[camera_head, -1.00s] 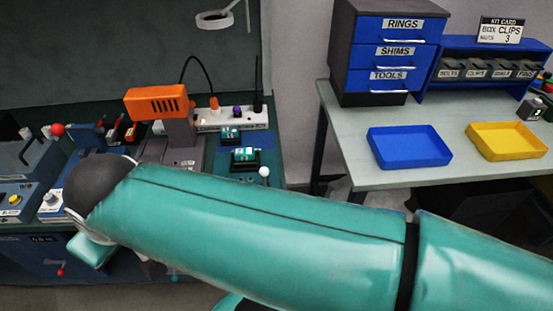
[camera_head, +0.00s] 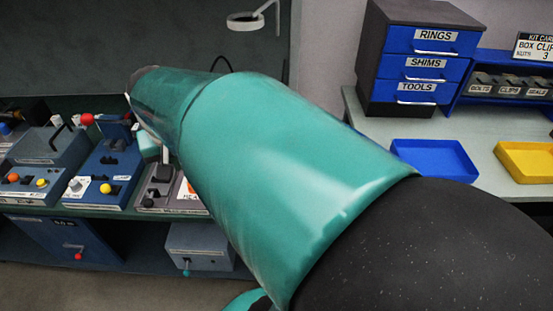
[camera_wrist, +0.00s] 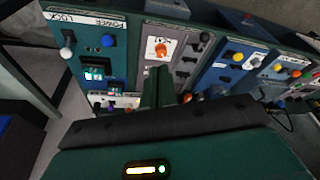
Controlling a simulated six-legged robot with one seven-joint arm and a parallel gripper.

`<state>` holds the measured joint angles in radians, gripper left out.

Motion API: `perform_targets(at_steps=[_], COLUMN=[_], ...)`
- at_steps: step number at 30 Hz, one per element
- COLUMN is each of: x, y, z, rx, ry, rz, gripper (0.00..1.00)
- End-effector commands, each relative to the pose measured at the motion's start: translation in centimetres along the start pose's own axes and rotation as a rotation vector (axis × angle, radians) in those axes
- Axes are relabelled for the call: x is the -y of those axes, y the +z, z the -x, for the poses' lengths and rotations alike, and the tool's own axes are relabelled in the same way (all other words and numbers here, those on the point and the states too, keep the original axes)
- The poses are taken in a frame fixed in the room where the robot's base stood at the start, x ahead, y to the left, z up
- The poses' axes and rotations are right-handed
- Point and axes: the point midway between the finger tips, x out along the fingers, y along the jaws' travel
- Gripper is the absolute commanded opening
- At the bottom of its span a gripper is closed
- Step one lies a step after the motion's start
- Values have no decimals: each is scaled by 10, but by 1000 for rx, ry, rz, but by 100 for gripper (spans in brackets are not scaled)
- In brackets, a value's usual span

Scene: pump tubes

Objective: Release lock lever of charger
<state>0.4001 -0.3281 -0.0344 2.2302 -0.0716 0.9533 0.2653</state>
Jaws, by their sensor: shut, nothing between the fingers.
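A lever with a white ball knob (camera_wrist: 67,52) stands by the LOCK label. A dark blue knob (camera_wrist: 107,40) sits by the POWER label. Small teal-lit units (camera_wrist: 93,74) are on the panel beside them. My gripper (camera_wrist: 158,73) is shut and empty, its fingers in front of the neighbouring grey panel, right of the lever and apart from it. In the head view my arm hides the charger and the gripper.
A grey panel with an orange knob (camera_wrist: 161,50) adjoins the charger. More blue control boxes stand along the bench, including one with a yellow button (camera_head: 105,188). A blue tray (camera_head: 435,160) and a drawer cabinet (camera_head: 420,60) occupy the right table.

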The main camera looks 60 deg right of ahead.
Motion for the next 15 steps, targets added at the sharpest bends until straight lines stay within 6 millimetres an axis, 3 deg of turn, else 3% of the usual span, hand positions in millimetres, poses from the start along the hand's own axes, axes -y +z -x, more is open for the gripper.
perform_targets(at_steps=[1, 6, 12, 15], x=[-26, -114, -231, -275], y=[-18, -57, -70, -65], z=[-13, -51, -97, -114], rx=[31, 112, 200, 230], ry=[36, 146, 268, 312], rz=[-98, -401, -733, -852], gripper=[0, 0, 0, 0])
